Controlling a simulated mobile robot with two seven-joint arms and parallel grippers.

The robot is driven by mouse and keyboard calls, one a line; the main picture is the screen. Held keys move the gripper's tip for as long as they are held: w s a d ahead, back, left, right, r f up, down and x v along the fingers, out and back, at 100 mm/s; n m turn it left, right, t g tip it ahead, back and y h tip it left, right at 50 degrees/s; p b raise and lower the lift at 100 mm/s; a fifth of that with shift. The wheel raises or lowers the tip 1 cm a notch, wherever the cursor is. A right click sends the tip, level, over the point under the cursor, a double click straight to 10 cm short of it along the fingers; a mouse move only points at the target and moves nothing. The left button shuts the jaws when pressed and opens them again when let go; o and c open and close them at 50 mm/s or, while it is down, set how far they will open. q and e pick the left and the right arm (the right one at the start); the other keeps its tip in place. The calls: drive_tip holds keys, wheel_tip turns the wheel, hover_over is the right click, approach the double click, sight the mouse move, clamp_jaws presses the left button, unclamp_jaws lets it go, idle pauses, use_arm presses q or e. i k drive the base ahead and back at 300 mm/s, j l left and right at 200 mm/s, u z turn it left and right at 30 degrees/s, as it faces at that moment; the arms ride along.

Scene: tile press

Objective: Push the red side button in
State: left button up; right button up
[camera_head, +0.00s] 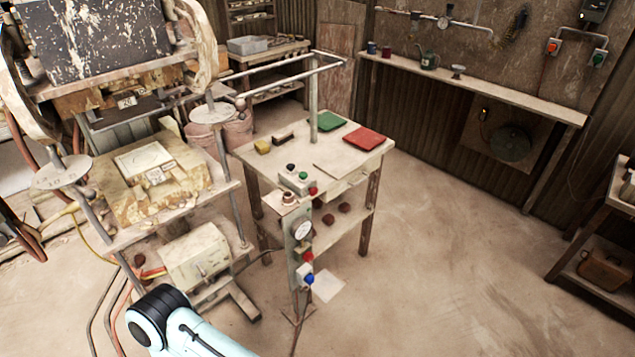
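A narrow control post (299,250) stands in front of the small wooden table and carries a round gauge (302,230). A red button (308,256) sticks out from it below the gauge, with a blue button (309,279) under it. Another red button (312,191) sits higher up, beside a small box with green buttons (298,177). I cannot tell for sure which red one is the side button, or how far either is pressed. Neither gripper is in view; only a link of my arm shows at the bottom left, apart from the post in the picture.
The wooden table (290,146) holds a green tile (331,121) and a red tile (365,139). A large press (165,205) with cables stands to the left. A shelf (480,88) runs along the back wall. The floor (450,260) right of the post is clear.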

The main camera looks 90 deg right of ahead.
sight(314, 192)
drive_tip(key=z, duration=2.85)
drive_tip(key=i+l+u, duration=0.2)
drive_tip(key=l+u, duration=0.2)
drive_tip(key=i+l+u, duration=0.15)
drive_tip(key=l+u, duration=0.6)
drive_tip(key=i+j, duration=0.05)
